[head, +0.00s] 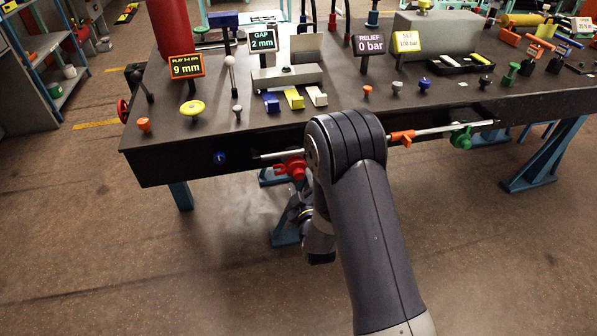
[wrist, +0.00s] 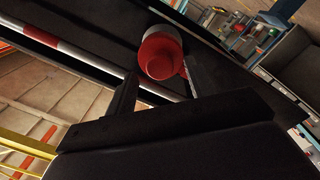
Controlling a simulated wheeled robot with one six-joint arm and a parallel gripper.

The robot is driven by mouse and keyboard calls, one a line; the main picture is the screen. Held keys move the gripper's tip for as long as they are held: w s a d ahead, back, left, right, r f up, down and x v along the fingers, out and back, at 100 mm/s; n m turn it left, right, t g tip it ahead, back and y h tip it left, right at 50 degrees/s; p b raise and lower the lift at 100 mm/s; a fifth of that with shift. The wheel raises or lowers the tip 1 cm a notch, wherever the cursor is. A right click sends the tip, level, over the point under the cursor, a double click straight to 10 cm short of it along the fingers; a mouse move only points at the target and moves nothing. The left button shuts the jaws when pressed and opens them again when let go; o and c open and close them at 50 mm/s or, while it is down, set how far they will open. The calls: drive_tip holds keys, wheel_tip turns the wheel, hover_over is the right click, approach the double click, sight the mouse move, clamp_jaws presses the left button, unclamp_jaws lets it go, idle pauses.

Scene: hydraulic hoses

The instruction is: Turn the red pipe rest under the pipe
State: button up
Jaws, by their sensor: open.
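The red pipe rest (head: 292,168) is on the front edge of the bench, at the silver pipe (head: 268,155), just left of my arm. In the wrist view the red rest (wrist: 160,56) shows as a round red end. It lies between and beyond the fingertips of my gripper (wrist: 161,72). The gripper is open, with a dark finger on each side. I cannot tell whether either finger touches the rest. The pipe (wrist: 85,62) runs diagonally behind, with a red and white part. In the head view my arm hides the gripper and the pipe's middle.
An orange rest (head: 402,137) and a green rest (head: 461,139) are farther right along the pipe. The dark bench (head: 195,146) carries knobs, levers and signs, such as a yellow knob (head: 192,108). Blue legs (head: 545,160) stand below. The floor in front is clear.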

sight(299, 176)
drive_tip(key=shift+x, duration=2.05)
drive_tip(key=c, duration=1)
drive_tip(key=shift+o, duration=0.2)
